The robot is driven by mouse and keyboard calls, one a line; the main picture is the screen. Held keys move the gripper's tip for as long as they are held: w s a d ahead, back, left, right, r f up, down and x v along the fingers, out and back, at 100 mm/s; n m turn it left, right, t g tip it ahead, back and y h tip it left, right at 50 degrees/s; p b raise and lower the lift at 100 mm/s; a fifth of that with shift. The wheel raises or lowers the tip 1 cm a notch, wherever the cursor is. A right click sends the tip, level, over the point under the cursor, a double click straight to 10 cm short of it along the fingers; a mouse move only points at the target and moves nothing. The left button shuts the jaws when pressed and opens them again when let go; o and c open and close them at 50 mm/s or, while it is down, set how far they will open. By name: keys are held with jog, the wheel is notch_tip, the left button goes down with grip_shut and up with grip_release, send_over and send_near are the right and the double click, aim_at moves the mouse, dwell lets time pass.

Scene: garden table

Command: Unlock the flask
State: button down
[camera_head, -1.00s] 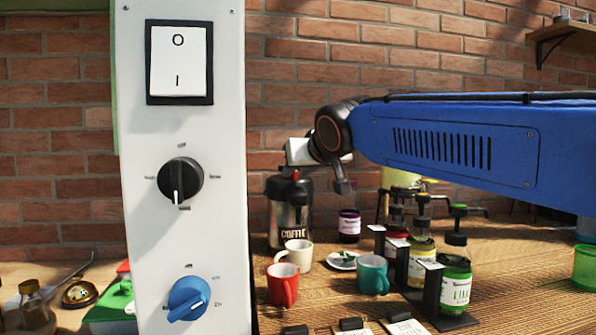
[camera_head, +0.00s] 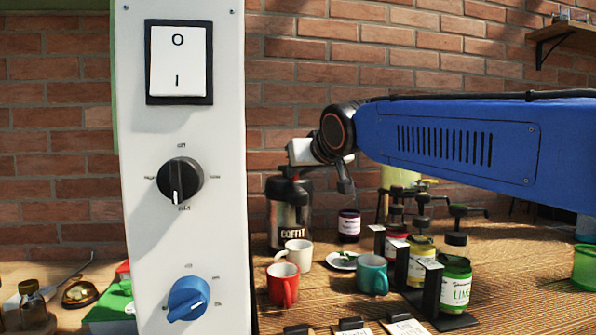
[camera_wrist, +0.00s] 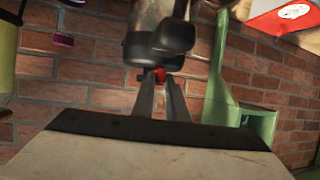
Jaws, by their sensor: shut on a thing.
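The flask (camera_head: 289,215) is a dark coffee pot with a black lid and a "COFFEE"-like label, upright on the wooden table near the brick wall. My gripper's white housing hangs just above its lid in the head view, and the fingertips are hard to make out there. In the wrist view my gripper (camera_wrist: 161,82) has its two grey fingers closed together on a small red tab (camera_wrist: 160,75) at the flask's black top (camera_wrist: 165,45). The fingers partly hide the tab, so I cannot tell its exact turn.
A white mug (camera_head: 297,255), red mug (camera_head: 283,285) and teal mug (camera_head: 372,275) stand in front. Labelled pump bottles, including a green one (camera_head: 455,284), stand to the right. A tall white switch panel (camera_head: 215,245) blocks the left.

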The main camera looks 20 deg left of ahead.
jog(key=shift+w+d+n+g, duration=0.15)
jog(key=shift+n+g, duration=0.15)
jog(key=shift+w+d+n+g+y, duration=0.3)
jog(key=shift+w+n+g+y, duration=0.45)
jog(key=shift+n+g, duration=1.4)
jog(key=shift+w+d+n+g+y, duration=0.4)
jog(key=shift+w+n+g, duration=0.6)
jog(key=shift+n+g, duration=1.1)
jog(key=shift+w+d+n+g+y, duration=0.2)
jog(key=shift+w+n+g+y, duration=0.55)
jog(key=shift+n+g, duration=1.4)
jog(key=shift+w+g, duration=0.15)
jog(key=shift+g, duration=0.35)
jog(key=c, duration=1.8)
grip_release()
jog(key=shift+o, duration=0.2)
